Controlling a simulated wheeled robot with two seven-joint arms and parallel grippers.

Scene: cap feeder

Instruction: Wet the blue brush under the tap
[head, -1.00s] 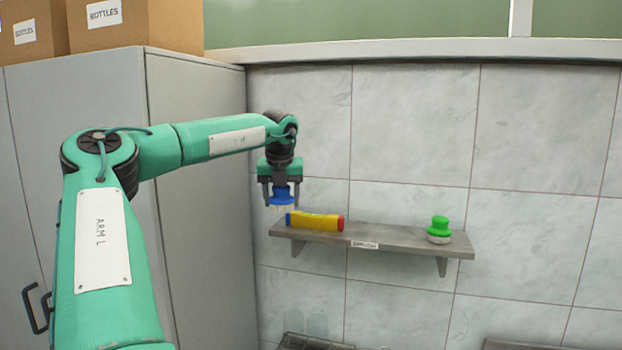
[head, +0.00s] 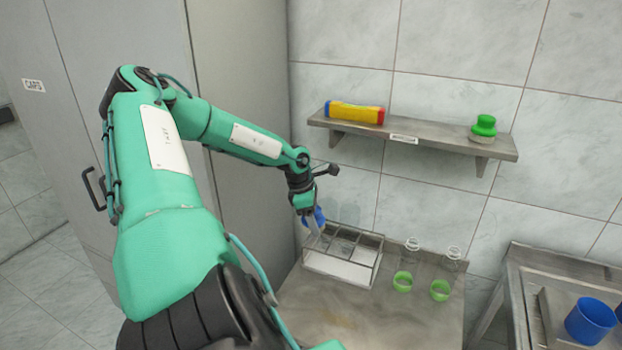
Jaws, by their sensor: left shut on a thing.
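I cannot make out a tap in this view. My right gripper is not in view.
The shelf (head: 440,140) also holds a yellow, red and blue block (head: 354,112). The rack (head: 340,269) stands on the metal counter (head: 360,318), beside clear vessels and green rings (head: 402,282). A blue cup (head: 590,320) stands on the right-hand table. A cabinet (head: 235,80) rises behind my arm.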

